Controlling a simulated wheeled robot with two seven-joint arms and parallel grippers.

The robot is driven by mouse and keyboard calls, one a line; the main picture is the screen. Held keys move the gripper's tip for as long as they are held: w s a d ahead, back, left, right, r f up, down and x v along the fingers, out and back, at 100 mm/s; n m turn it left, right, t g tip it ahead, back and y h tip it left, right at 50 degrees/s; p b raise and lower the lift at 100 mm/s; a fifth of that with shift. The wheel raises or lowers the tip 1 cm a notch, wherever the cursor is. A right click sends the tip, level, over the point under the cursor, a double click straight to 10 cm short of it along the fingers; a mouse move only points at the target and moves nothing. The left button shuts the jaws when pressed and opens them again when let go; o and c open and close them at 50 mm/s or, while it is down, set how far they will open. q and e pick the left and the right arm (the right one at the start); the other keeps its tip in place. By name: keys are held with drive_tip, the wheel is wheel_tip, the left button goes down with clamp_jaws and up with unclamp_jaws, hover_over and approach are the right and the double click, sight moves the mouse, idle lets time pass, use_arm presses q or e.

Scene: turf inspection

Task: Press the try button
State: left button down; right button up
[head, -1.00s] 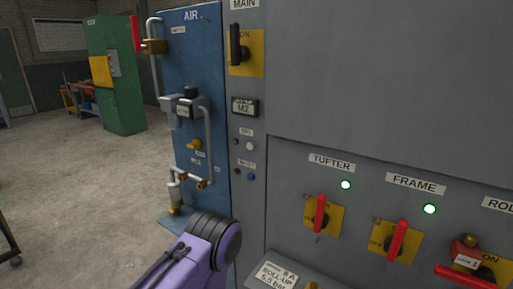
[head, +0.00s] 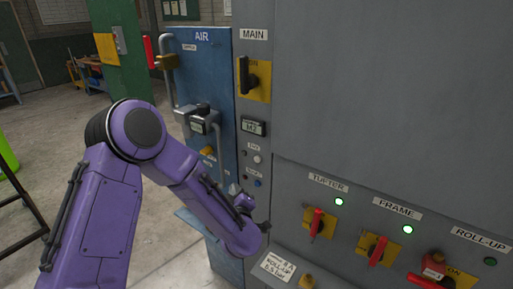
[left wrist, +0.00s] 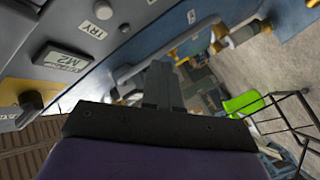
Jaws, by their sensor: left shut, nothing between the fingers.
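The try button (head: 257,159) is a small round white button on the grey panel, under a TRY label (head: 254,147). It also shows at the top of the left wrist view (left wrist: 104,9), beside its label. My left gripper (head: 235,189) is small and partly hidden at the end of the purple arm in the head view, below and left of the button. In the left wrist view its dark fingers (left wrist: 161,78) are shut and empty, apart from the button. My right gripper is not in view.
An M2 display (head: 253,128) and a black MAIN switch (head: 244,75) sit above the button. A blue AIR panel (head: 205,75) with pipes stands to the left. Red-handled switches (head: 317,223) are lower right. Open floor lies to the left.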

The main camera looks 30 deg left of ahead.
sight(258, 159)
use_arm(q)
drive_tip(key=r, duration=0.2)
drive_tip(key=r+n, duration=0.1)
drive_tip(key=shift+w+a+r+y, duration=0.1)
drive_tip(key=shift+w+a+y, duration=0.2)
drive_tip(key=shift+a+y, duration=0.1)
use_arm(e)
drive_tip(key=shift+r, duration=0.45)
use_arm(q)
drive_tip(key=shift+w+d, duration=0.1)
